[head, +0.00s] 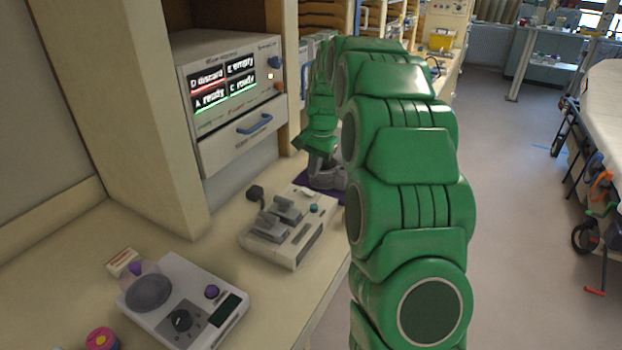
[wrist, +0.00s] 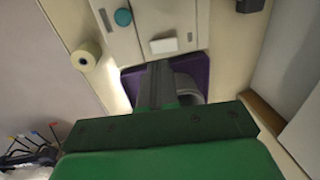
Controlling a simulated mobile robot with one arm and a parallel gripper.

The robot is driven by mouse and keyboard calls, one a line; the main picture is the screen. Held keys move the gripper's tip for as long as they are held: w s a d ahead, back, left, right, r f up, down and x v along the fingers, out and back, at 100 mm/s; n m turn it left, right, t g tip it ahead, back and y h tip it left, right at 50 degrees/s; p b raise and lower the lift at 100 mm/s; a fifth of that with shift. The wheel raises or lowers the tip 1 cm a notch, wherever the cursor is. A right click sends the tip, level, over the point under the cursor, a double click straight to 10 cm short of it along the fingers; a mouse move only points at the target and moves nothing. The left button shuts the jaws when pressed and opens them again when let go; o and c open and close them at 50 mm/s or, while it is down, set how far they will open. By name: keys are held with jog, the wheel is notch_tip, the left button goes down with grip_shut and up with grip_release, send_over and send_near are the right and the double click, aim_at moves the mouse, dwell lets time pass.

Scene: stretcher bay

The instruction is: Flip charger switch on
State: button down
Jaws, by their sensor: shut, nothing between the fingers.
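The charger (head: 288,232) is a pale box on the counter with grey blocks on its top and a teal button (head: 314,208) near its far end. In the wrist view the charger's end (wrist: 140,22) is at the top, with the teal button (wrist: 123,17) and a small white switch-like block (wrist: 164,46). Which way that block is set I cannot tell. My gripper (wrist: 155,72) is shut and empty, its fingers pointing toward the white block; contact cannot be made out. In the head view my gripper (head: 322,168) is beside the charger's far end, partly hidden by my green arm.
A purple mat (wrist: 196,64) with a grey object (wrist: 190,86) lies below my gripper. A cabinet unit (head: 232,92) with a lit status screen and blue-handled drawer stands behind. A scale-like device (head: 185,300) is nearer. A round cream knob (wrist: 87,57) is left of the charger.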

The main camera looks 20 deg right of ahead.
notch_tip(320, 180, up, 7)
send_over(304, 188)
jog(key=s+d, duration=0.3)
jog(key=s, duration=0.1)
jog(key=shift+w+d+r, duration=0.15)
jog(key=shift+d+r, duration=0.05)
jog(key=shift+w+a+r+t, duration=0.2)
jog(key=shift+w+a+t, duration=0.1)
jog(key=shift+w+a, duration=0.25)
jog(key=f, duration=0.4)
jog(key=w+a+f, duration=0.1)
jog(key=f, duration=0.4)
jog(key=w+a+f, duration=0.1)
jog(key=f, duration=0.3)
jog(key=shift+f, duration=0.4)
